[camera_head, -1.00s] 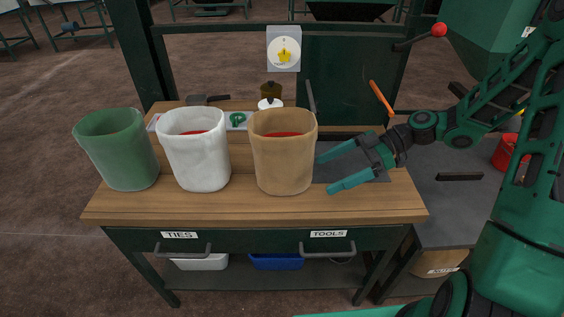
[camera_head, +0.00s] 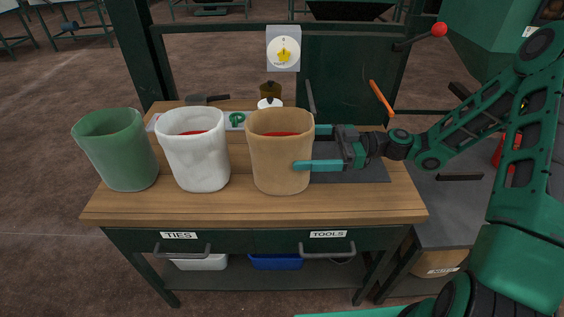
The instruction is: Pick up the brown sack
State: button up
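The brown sack (camera_head: 280,160) stands upright and open-topped on the wooden workbench, with something red inside. It is the rightmost of three sacks. My gripper (camera_head: 308,148) comes in from the right, level with the sack's upper half. Its fingers are spread apart. The near finger lies in front of the sack's right side, and the far finger's tip is hidden behind the sack. The sack's right part sits between the fingers. I cannot tell whether either finger touches it.
A white sack (camera_head: 197,160) stands close on the left, then a green sack (camera_head: 117,151). Behind are a dark jar (camera_head: 270,90), a white-lidded jar and a scale dial (camera_head: 284,51). A dark mat (camera_head: 350,173) lies under my gripper. The bench front (camera_head: 260,209) is clear.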

aim_at(281, 148)
jog(key=a, duration=0.5)
jog(key=shift+a, duration=0.15)
jog(key=shift+c, duration=0.3)
jog(key=c, duration=0.9)
